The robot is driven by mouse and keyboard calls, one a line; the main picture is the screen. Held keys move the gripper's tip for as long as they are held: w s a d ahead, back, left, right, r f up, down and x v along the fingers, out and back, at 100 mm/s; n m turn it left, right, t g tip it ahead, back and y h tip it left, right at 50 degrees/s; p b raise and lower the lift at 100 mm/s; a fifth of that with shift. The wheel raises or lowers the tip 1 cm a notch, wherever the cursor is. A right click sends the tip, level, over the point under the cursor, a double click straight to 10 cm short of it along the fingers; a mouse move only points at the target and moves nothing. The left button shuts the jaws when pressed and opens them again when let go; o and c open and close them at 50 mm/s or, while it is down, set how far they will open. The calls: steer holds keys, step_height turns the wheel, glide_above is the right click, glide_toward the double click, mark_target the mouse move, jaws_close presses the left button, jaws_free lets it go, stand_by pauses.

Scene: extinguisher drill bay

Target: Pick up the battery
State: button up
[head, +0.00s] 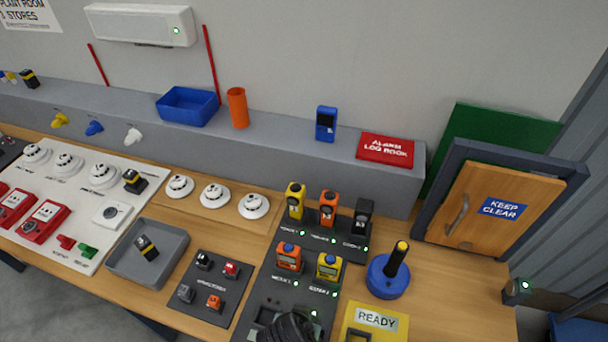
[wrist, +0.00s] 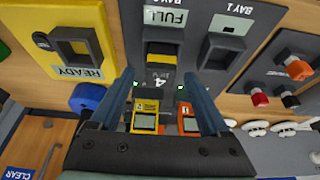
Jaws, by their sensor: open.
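A yellow-and-black block, seemingly a battery (wrist: 162,62), sits in a charger slot beside a FULL label in the wrist view. The neighbouring slot (wrist: 221,52), by the BAY 1 label, looks empty. My gripper (wrist: 158,76) is open, its two blue-grey fingers on either side of the picture just below that block, holding nothing. In the head view a dark shape at the bottom, likely my gripper (head: 288,328), covers part of the charger panel. Similar black-and-yellow blocks lie in the grey tray (head: 147,248), on the white board (head: 134,181) and on the shelf (head: 29,79).
A yellow meter (wrist: 145,118) and an orange meter (wrist: 184,118) show between my fingers in the wrist view. The yellow READY plate (head: 380,322), a blue round base with a dark handle (head: 388,277) and a small-parts panel (head: 216,290) are close by.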

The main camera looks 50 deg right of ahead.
steer(key=shift+x, duration=1.1)
jaws_close()
steer(key=shift+r, duration=0.1)
